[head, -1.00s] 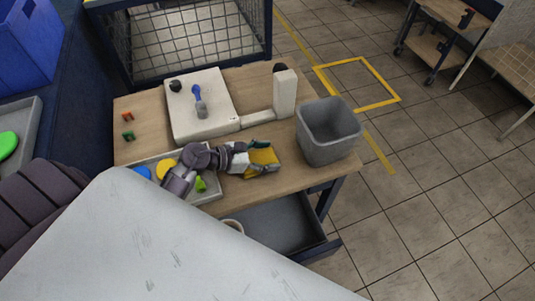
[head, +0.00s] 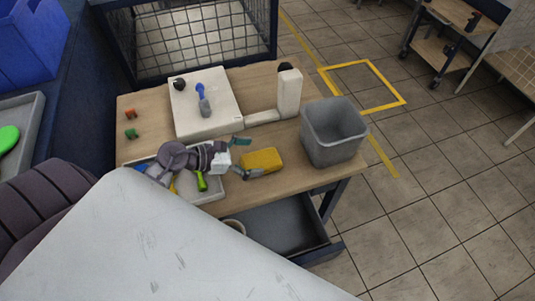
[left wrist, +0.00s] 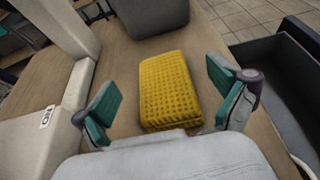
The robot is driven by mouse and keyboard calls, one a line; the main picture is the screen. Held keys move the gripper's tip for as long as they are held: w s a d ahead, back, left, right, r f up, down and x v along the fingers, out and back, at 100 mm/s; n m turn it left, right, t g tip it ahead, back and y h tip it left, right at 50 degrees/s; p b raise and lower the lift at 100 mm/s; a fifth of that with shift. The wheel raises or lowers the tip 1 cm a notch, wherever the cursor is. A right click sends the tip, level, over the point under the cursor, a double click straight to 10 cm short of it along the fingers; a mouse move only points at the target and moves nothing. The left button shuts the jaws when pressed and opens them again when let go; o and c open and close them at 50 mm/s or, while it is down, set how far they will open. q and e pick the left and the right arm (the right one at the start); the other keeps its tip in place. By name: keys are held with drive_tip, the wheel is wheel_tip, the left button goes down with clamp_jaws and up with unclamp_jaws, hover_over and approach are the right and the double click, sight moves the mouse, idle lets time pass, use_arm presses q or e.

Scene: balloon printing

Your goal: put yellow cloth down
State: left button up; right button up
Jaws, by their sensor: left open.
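The yellow cloth (head: 261,160) lies folded flat on the wooden table (head: 285,182), in front of the grey bin. In the left wrist view the cloth (left wrist: 170,90) has a waffle texture and rests on the wood. My left gripper (head: 242,157) is just left of the cloth in the head view. In the left wrist view its two teal-padded fingers (left wrist: 162,104) are spread wide, one on each side of the cloth, with gaps between pads and cloth. My right gripper does not show in either view.
A grey bin (head: 333,135) stands at the table's right end. A white machine (head: 204,105) with an upright post (head: 289,93) is behind the cloth. A grey tray (head: 211,184) with coloured items lies under my left arm. Bare wood surrounds the cloth.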

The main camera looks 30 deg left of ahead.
use_arm(q)
drive_tip(key=b+v, duration=0.1)
drive_tip(key=v, duration=0.4)
drive_tip(key=shift+f, duration=0.1)
drive_tip(key=shift+s+a+r, duration=0.35)
drive_tip(key=shift+s+r, duration=0.05)
drive_tip(key=shift+s, duration=0.1)
